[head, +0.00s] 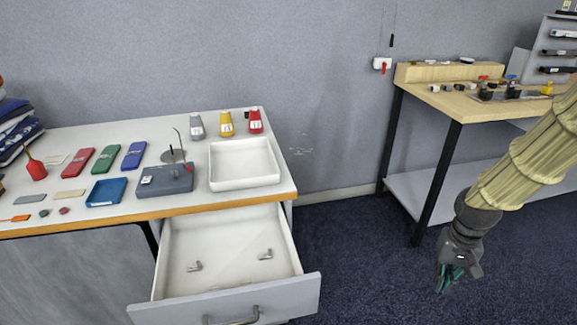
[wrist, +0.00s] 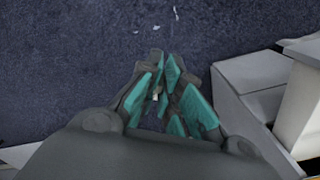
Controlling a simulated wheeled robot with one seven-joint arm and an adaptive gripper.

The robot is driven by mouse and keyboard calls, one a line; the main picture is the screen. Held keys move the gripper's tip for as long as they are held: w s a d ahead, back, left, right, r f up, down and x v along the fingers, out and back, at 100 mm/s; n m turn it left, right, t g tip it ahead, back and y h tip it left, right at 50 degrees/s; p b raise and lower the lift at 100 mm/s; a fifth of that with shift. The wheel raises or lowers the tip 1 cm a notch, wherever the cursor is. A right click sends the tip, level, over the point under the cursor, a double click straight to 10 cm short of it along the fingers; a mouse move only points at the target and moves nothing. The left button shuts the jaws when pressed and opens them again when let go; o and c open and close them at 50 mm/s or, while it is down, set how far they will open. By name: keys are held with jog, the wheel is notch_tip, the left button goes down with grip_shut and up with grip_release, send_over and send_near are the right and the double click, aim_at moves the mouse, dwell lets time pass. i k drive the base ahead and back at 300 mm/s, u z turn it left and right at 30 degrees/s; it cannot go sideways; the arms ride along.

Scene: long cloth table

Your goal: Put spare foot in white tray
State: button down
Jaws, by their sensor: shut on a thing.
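The white tray (head: 244,183) stands empty on the table's right end. My gripper (head: 449,285) hangs above the dark floor, right of the open drawer and well apart from the tray. Its green-padded fingers are closed together in the wrist view (wrist: 163,98). A small pale piece (wrist: 155,97) shows between them, apparently the spare foot; most of it is hidden. Two small grey metal feet, one at left (head: 194,266) and one at right (head: 265,254), lie in the open white drawer.
The open drawer (head: 225,311) juts out below the tray. A grey box-like device (head: 166,180) with a thin stand stands left of the tray. A wooden bench (head: 460,104) is at right.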

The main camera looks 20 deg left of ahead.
aim_at(258, 164)
jog(key=u, duration=1.1)
